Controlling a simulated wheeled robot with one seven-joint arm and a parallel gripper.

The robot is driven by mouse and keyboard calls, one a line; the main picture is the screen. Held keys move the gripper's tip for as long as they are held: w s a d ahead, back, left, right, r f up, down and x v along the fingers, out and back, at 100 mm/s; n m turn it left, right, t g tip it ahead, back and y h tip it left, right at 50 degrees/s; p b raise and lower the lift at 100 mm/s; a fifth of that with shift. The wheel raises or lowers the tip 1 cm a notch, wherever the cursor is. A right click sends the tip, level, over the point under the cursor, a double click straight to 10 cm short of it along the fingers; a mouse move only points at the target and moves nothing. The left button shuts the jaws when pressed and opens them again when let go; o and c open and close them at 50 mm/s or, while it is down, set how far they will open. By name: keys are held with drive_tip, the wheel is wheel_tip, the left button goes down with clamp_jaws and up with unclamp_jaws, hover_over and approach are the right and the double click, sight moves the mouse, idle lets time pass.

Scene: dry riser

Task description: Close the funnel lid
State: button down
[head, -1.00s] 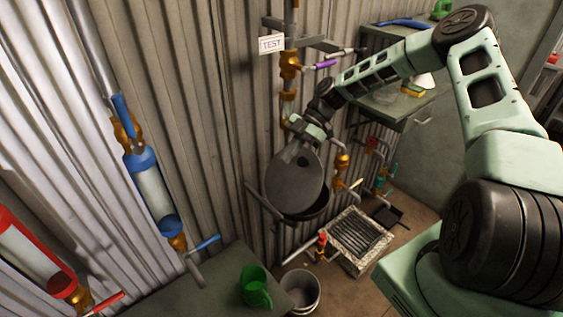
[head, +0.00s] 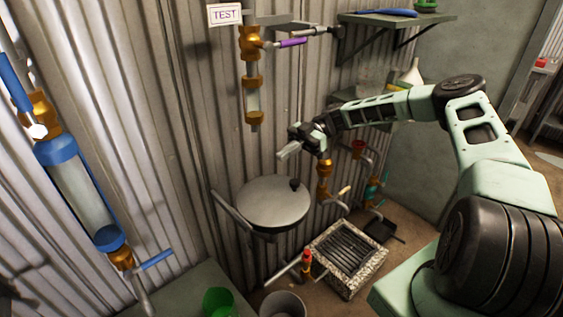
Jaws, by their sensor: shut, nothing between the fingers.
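The funnel lid (head: 268,203) is a round grey disc with a small dark knob (head: 295,184) near its right edge. It lies flat over the top of the funnel by the corrugated wall, and the funnel's inside is hidden under it. My gripper (head: 284,154) is shut and empty. It is above and behind the lid in the picture, below the brass-fitted pipe, and appears apart from the lid.
A brass-fitted pipe (head: 252,85) with a purple-handled valve (head: 290,43) hangs above my gripper. Brass valves (head: 324,180) stand right of the lid. A floor grate (head: 348,252), a grey bucket (head: 283,305) and a green jug (head: 218,302) are lower down. Shelves (head: 400,22) are at upper right.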

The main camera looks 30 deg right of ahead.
drive_tip(key=d+f+y+b, duration=0.1)
drive_tip(key=f+b, duration=0.2)
drive_tip(key=b, duration=0.1)
drive_tip(key=d+f+y+b, duration=0.2)
drive_tip(key=f+b, duration=0.1)
drive_tip(key=b, duration=0.1)
drive_tip(key=w+d+f+g+y+b, duration=0.1)
drive_tip(key=d+f+b, duration=0.1)
drive_tip(key=f+b, duration=0.1)
drive_tip(key=shift+y+b, duration=0.3)
drive_tip(key=shift+b, duration=0.6)
drive_tip(key=f+b, duration=0.1)
drive_tip(key=d+b, duration=0.1)
drive_tip(key=shift+f+y+b, duration=0.3)
drive_tip(key=shift+f+b, duration=0.05)
drive_tip(key=shift+d+f+b, duration=0.15)
drive_tip(key=shift+f+b, duration=0.4)
drive_tip(key=shift+b, duration=0.1)
